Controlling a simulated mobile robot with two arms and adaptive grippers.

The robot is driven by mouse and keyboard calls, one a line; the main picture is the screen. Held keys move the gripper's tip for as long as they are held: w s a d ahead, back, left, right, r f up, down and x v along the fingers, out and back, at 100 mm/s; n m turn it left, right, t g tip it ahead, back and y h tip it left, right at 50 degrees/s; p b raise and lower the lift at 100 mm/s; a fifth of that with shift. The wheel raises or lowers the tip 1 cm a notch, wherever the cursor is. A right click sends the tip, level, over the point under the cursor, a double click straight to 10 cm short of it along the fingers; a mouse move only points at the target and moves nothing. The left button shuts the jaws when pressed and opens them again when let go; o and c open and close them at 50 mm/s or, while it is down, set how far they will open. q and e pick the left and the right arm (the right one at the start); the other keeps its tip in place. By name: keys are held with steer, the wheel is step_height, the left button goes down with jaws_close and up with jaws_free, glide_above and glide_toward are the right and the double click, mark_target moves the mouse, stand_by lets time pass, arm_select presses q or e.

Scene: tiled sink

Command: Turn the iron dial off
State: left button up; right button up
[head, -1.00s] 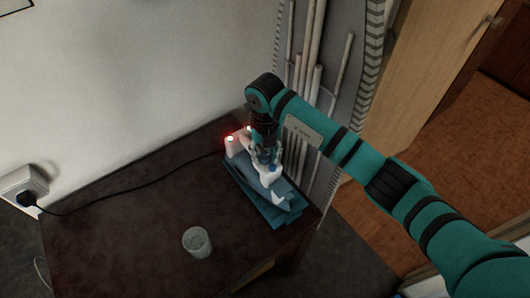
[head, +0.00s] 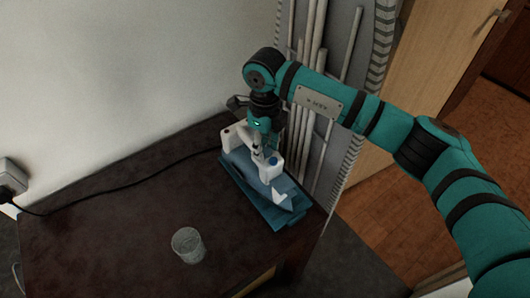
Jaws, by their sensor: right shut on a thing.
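A white and blue iron (head: 235,140) lies on a folded blue cloth (head: 275,216) on the dark table. No red light shows on the iron. A small blue part (head: 273,161) shows on its white top; I cannot tell whether this is the dial. My right gripper (head: 262,153) points down and is shut on the iron near its top. The fingertips are small and partly hidden, so the exact part held is unclear. My left gripper is not in view.
A clear glass (head: 188,245) stands on the dark table (head: 110,240), left of and nearer than the iron. A black cord (head: 130,171) runs from the iron to a wall socket (head: 10,180) at the left. Pipes (head: 312,80) stand behind the table.

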mark_target(265, 148)
steer(key=shift+n+b, duration=1.5)
steer(key=shift+n, duration=0.3)
steer(key=shift+r, duration=0.1)
steer(key=o, duration=1.1)
steer(key=shift+o, duration=0.2)
step_height(265, 148, up, 12)
